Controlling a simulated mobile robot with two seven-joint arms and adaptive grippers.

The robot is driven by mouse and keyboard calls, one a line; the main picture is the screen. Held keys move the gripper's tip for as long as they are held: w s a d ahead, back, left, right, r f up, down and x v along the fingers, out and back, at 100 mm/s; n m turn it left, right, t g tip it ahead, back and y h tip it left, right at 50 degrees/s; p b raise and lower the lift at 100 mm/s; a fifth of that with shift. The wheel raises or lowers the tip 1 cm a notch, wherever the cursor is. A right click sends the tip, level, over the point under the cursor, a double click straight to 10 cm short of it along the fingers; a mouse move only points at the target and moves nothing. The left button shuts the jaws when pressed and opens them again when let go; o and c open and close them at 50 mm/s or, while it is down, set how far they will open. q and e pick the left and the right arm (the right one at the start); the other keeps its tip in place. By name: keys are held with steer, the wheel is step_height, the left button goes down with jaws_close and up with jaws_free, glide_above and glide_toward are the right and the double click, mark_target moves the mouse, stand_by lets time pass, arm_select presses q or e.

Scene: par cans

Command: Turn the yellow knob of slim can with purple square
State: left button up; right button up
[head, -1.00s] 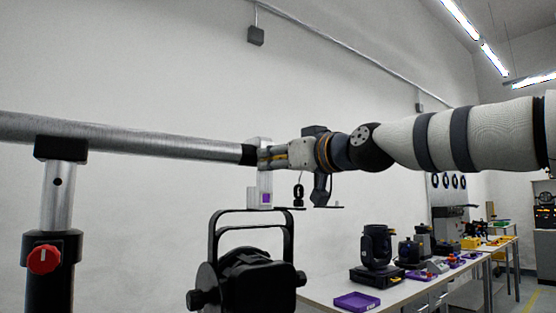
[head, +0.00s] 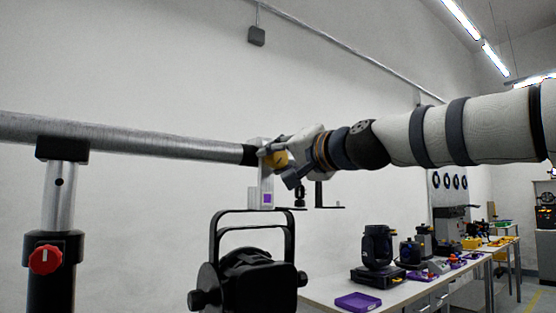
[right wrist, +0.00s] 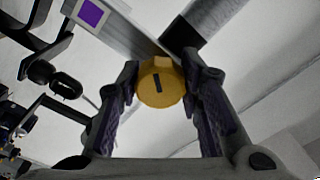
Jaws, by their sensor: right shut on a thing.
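The yellow knob (head: 279,158) sits on a pale upright clamp (head: 266,180) at the right end of the metal pipe. The purple square (head: 267,198) is on the block at the clamp's foot and also shows in the right wrist view (right wrist: 91,13). My right gripper (head: 284,163) is shut on the knob. In the wrist view its fingers stand on both sides of the round knob (right wrist: 160,90), whose dark slot is slightly tilted. Which black body belongs to the clamp I cannot tell surely. My left gripper is not in view.
The pipe (head: 120,135) runs left to a stand with a red knob (head: 44,260). A black can with a yoke (head: 252,280) is below the clamp. A white table (head: 325,288) with lamps and purple trays stands at the lower right.

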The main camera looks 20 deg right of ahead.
steer(key=m, duration=0.6)
steer(key=shift+r+m, duration=0.15)
steer(key=shift+m, duration=0.15)
steer(key=m, duration=1.2)
steer(key=shift+m+g, duration=0.3)
steer(key=m, duration=0.5)
steer(key=shift+d, duration=0.1)
steer(key=shift+w+m, duration=0.1)
steer(key=shift+m, duration=0.3)
steer(key=o, duration=1.2)
steer(key=shift+c, duration=0.2)
